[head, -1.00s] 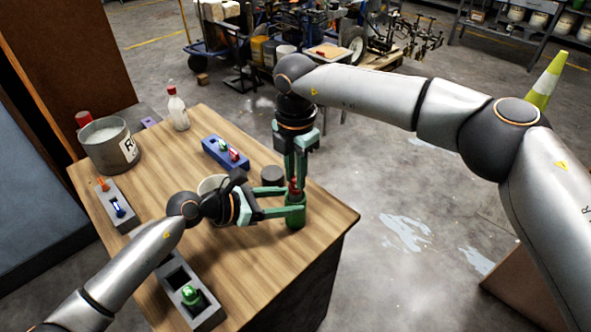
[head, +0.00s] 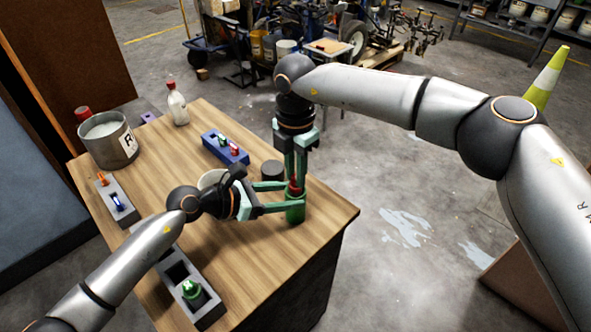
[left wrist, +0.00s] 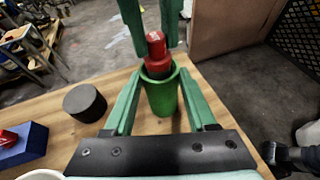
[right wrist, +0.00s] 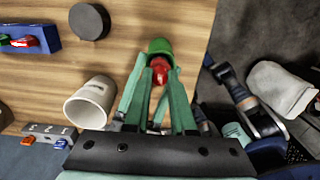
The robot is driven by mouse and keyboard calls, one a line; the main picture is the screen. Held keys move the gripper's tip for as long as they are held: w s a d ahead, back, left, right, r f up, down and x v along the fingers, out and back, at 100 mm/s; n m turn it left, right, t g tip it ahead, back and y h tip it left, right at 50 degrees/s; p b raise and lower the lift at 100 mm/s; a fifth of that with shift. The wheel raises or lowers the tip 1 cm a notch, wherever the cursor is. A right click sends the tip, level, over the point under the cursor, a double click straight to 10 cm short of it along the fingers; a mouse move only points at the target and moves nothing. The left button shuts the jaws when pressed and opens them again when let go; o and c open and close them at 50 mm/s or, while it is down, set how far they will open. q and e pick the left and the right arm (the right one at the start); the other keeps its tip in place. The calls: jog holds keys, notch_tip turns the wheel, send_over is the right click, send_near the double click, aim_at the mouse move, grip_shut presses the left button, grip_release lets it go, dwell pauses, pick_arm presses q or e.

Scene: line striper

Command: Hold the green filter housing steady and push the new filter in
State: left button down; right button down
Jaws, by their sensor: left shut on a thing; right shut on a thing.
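The green filter housing (head: 296,213) stands upright near the table's right edge. My left gripper (head: 284,197) is shut on it from the side; the housing also shows between its fingers in the left wrist view (left wrist: 162,98). The red filter (left wrist: 156,50) sits upright at the housing's open top, its lower part hidden inside the rim. My right gripper (head: 296,180) points down from above, shut on the filter. In the right wrist view the red filter (right wrist: 160,70) lies between its fingertips, with the green housing (right wrist: 160,46) around it. How deep the filter sits cannot be told.
A dark round puck (head: 271,170) and a white mug (right wrist: 90,103) stand close to the grippers. A blue holder (head: 240,156), grey holders (head: 207,317), a bottle (head: 178,106) and a metal bucket (head: 108,146) occupy the rest of the wooden table (head: 262,262).

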jog(key=shift+f, duration=0.95)
jog(key=c, duration=0.7)
grip_release()
jog(key=shift+o, duration=0.4)
jog(key=shift+o, duration=1.3)
jog(key=shift+r, duration=3.45)
